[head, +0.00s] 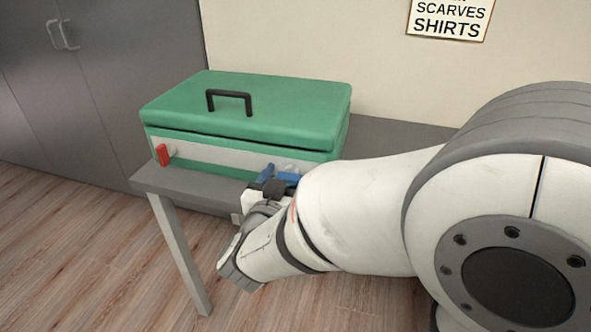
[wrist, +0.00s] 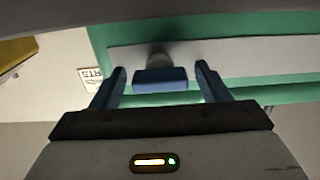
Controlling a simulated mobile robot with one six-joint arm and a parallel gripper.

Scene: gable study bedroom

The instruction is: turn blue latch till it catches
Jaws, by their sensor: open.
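A green case (head: 245,105) with its lid down lies on a grey table. The blue latch (wrist: 160,80) sits on the pale band across the case's front, on a round grey mount. It lies crosswise in the wrist view. My gripper (wrist: 160,69) is open, one blue finger on each side of the latch, with a visible gap at each side. In the head view my gripper (head: 276,177) is at the right part of the case's front. There the fingers and latch overlap, and I cannot tell how close the fingertips are to the case.
A red latch (head: 163,155) hangs at the left of the case's front. A black handle (head: 229,101) stands on the lid. The grey table (head: 152,178) has bare top at right. Grey cabinets (head: 100,70) stand behind left; a sign (head: 450,19) hangs on the wall.

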